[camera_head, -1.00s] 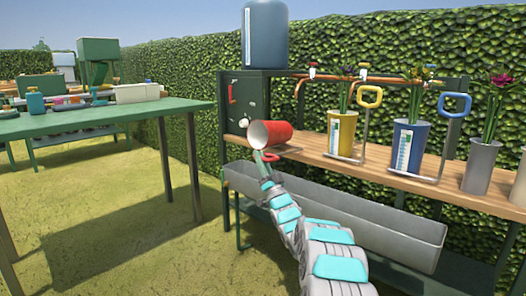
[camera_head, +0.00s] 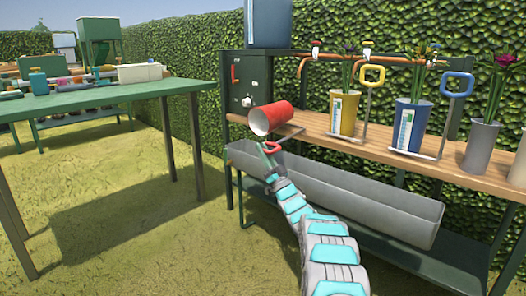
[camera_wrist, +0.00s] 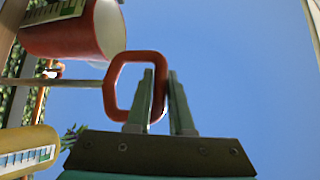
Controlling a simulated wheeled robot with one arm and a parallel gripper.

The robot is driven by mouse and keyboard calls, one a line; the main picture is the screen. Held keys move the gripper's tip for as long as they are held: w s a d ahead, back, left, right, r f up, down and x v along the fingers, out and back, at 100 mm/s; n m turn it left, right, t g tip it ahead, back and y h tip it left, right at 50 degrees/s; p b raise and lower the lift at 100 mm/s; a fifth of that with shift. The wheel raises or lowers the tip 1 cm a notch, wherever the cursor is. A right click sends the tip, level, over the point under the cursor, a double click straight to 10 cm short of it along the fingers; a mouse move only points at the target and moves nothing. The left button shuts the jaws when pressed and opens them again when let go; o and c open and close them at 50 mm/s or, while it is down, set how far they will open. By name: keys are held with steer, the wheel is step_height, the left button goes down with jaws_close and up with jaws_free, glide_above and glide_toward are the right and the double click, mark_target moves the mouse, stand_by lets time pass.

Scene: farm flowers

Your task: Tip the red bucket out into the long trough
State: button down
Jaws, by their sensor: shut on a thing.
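The red bucket (camera_head: 281,115) lies tipped over above the left part of the long grey trough (camera_head: 345,205), its open mouth facing left and slightly down. A thin rod joins it to a red loop handle (camera_wrist: 112,82). My gripper (camera_wrist: 161,78) is shut on this handle, with one finger passing in front of the loop; in the head view my gripper (camera_head: 268,156) is just below the bucket. The bucket (camera_wrist: 75,27) fills the upper left of the wrist view. I cannot see its inside clearly, and no contents show falling. The trough's inside looks empty where visible.
A wooden shelf (camera_head: 395,148) behind the trough holds a yellow bucket (camera_head: 342,114), a blue bucket (camera_head: 409,126) and grey flower pots (camera_head: 478,148). A dark green box (camera_head: 250,85) stands at its left end. A green table (camera_head: 110,95) stands left, with open grass between.

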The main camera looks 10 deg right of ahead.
steer(key=c, duration=0.8)
jaws_free()
steer(key=v, duration=0.8)
steer(key=shift+p, duration=0.35)
steer(key=shift+a, duration=0.1)
